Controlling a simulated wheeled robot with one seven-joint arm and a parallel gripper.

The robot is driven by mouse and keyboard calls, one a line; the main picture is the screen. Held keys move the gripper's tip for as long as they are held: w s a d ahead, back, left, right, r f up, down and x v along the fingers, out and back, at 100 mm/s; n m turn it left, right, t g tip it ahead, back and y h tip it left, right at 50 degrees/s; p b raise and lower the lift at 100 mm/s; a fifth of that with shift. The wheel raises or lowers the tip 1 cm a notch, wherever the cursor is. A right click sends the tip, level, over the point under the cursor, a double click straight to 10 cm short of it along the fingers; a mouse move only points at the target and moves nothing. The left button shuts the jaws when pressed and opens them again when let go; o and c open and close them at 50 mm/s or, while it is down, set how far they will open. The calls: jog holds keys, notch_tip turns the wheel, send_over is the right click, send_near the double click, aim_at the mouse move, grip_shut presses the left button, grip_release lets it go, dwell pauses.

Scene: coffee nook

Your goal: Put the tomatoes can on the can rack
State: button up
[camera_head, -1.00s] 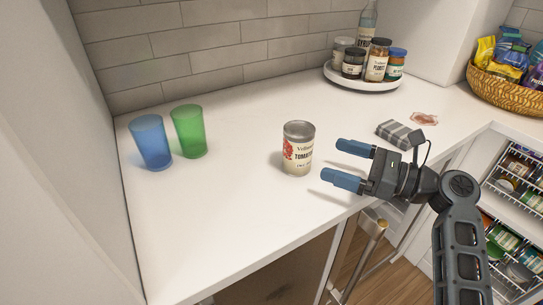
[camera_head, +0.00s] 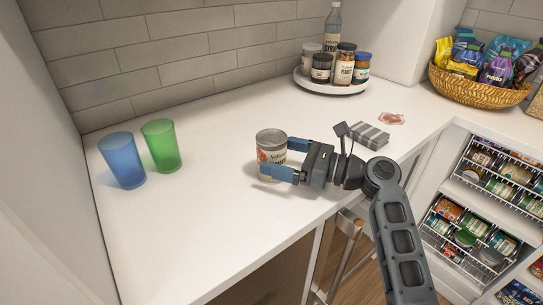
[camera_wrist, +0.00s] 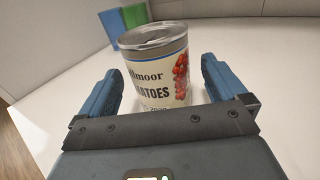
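The tomatoes can (camera_head: 271,148) stands upright on the white counter, with a silver lid and a cream label with red tomatoes. My gripper (camera_head: 283,160) is open, with its blue fingers reaching around the can's sides. In the wrist view the can (camera_wrist: 157,72) stands between the two fingers (camera_wrist: 158,85), with gaps visible on both sides. The can rack (camera_head: 470,215) appears to be the white wire shelving at the right, below counter level, holding several cans and jars.
A blue cup (camera_head: 122,160) and a green cup (camera_head: 161,146) stand at the left. A round tray (camera_head: 330,88) with jars and a bottle is at the back.

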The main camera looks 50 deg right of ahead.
jog(key=c, duration=1.4)
jog(key=shift+r, duration=0.15)
